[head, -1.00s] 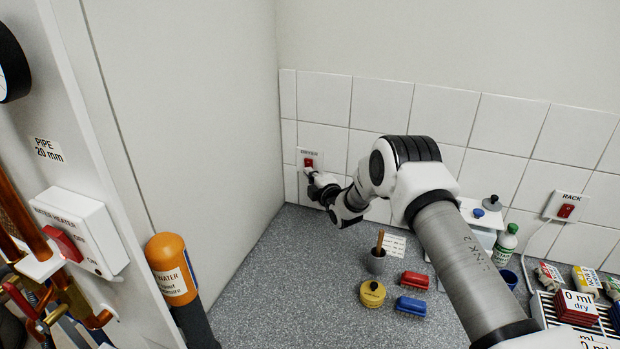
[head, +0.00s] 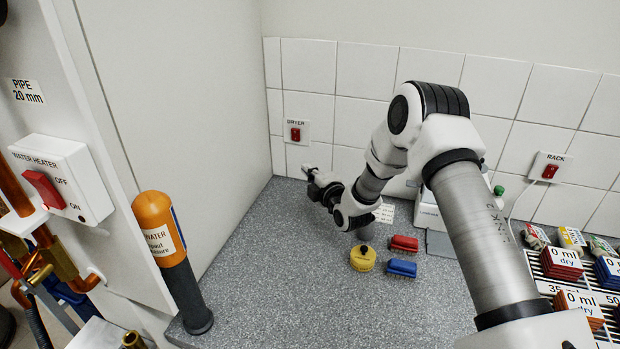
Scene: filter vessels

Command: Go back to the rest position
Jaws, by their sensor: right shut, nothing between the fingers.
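My right gripper (head: 310,174) is shut and empty. It hangs in front of the tiled wall, below the dryer switch (head: 295,132), a white plate with a red rocker, and apart from it. My right arm comes in from the lower right and bends over the grey counter (head: 290,270). My left gripper does not show.
A rack (head: 600,292) with stacked blocks stands at right. The counter's left part is clear.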

